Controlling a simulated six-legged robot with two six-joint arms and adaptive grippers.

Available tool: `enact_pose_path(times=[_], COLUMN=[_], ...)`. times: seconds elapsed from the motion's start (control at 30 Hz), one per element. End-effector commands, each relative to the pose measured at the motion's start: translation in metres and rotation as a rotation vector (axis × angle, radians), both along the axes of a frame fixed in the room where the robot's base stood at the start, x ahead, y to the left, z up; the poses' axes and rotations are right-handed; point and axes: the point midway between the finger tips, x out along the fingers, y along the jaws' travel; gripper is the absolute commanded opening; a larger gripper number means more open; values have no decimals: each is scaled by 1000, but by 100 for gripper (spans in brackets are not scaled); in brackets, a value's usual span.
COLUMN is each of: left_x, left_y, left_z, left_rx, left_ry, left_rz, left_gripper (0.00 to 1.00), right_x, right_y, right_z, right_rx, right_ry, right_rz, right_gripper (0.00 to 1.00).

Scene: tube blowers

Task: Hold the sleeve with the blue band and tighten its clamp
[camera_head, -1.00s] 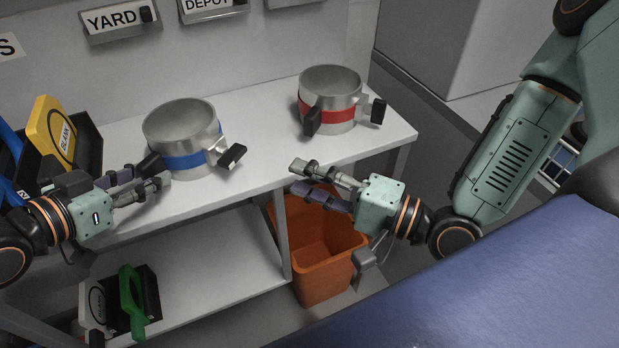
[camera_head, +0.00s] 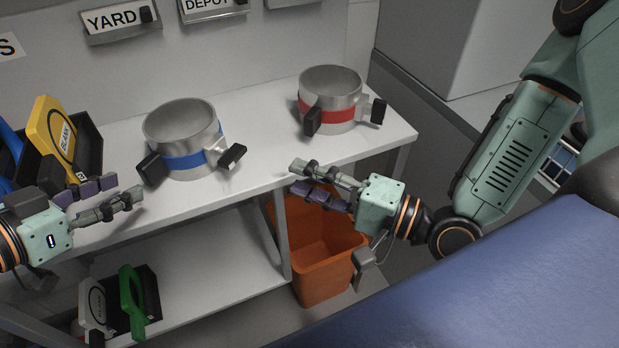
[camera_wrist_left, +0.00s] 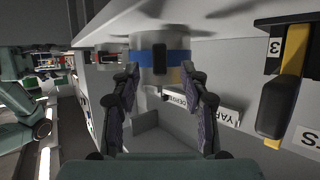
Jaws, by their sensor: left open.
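The blue-banded sleeve (camera_head: 183,128), a grey metal ring, stands upright on the white bench. A black handle (camera_head: 151,168) is on its left front; another black handle (camera_head: 231,156) sticks out at the right on a metal bracket. Which belongs to the clamp I cannot tell. My left gripper (camera_head: 126,189) is open and empty, left of and nearer than the sleeve, apart from it. In the left wrist view, the blue band (camera_wrist_left: 160,57) shows beyond and between the spread fingers. My right gripper (camera_head: 296,177) is empty, its fingers apart, near the bench's front edge.
A red-banded sleeve (camera_head: 331,95) stands at the bench's right end. A yellow item (camera_head: 52,135) sits in a black holder at the left. An orange bin (camera_head: 322,255) stands below. A green-handled item (camera_head: 131,300) is on the lower shelf. Bench between the sleeves is clear.

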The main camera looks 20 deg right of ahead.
Motion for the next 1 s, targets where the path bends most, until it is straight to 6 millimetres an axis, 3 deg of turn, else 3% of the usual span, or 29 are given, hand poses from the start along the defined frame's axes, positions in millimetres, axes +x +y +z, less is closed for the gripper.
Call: enact_pose_path(times=[1.0], left_x=[-34], left_y=[43], left_z=[24], left_rx=[-3], left_ry=[-1], left_rz=[4], left_gripper=[45], right_x=[0], right_y=[0], right_z=[0], right_rx=[0], right_ry=[0], right_rz=[0], right_gripper=[35])
